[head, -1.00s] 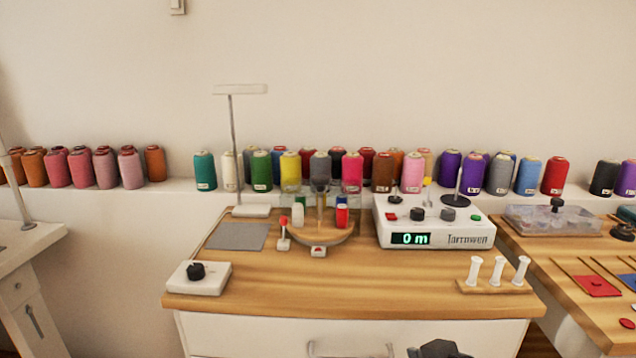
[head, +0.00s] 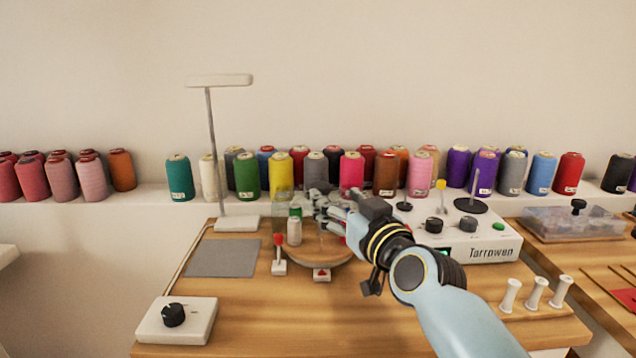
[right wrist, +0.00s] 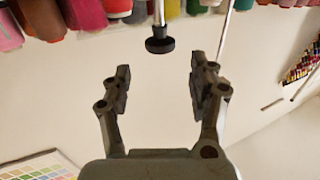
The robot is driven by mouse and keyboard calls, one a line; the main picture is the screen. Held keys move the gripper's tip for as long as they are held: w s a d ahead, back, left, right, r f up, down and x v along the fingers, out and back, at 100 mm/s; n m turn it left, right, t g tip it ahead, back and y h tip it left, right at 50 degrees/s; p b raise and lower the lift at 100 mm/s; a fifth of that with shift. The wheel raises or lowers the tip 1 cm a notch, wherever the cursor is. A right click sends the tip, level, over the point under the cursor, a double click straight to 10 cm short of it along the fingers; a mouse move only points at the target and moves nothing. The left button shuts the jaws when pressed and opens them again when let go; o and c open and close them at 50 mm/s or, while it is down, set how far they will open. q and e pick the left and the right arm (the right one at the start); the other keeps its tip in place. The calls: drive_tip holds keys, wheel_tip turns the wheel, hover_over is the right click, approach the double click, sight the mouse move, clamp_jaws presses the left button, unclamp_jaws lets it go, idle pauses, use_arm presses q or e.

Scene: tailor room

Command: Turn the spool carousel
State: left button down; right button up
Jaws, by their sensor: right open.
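The spool carousel is a round wooden turntable (head: 318,248) on the bench, carrying a white spool (head: 294,231) and a green spool (head: 295,211). My right gripper (head: 330,208) reaches over it from the right and hides its centre and right side. In the right wrist view my right gripper (right wrist: 158,78) is open and empty. A black knob (right wrist: 160,45) on a metal rod, seemingly the carousel's centre post, shows just beyond and between its fingertips, apparently untouched. My left gripper is not in view.
A red-topped lever (head: 279,254) and a red-marked block (head: 321,275) stand at the carousel's front. The white Torrowen box (head: 490,250) is to the right, a tall stand (head: 213,150) to the left. Large spools line the shelf (head: 150,205) behind. The front bench is mostly clear.

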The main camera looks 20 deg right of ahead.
sight(325, 189)
drive_tip(key=w, duration=0.5)
drive_tip(key=shift+w+a, duration=0.3)
drive_tip(key=shift+a, duration=0.05)
drive_tip(key=shift+w+a+f, duration=0.1)
drive_tip(key=shift+w, duration=1)
drive_tip(key=shift+c, duration=0.8)
drive_tip(key=c, duration=0.5)
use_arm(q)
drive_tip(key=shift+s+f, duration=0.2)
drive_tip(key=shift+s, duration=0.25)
use_arm(e)
clamp_jaws()
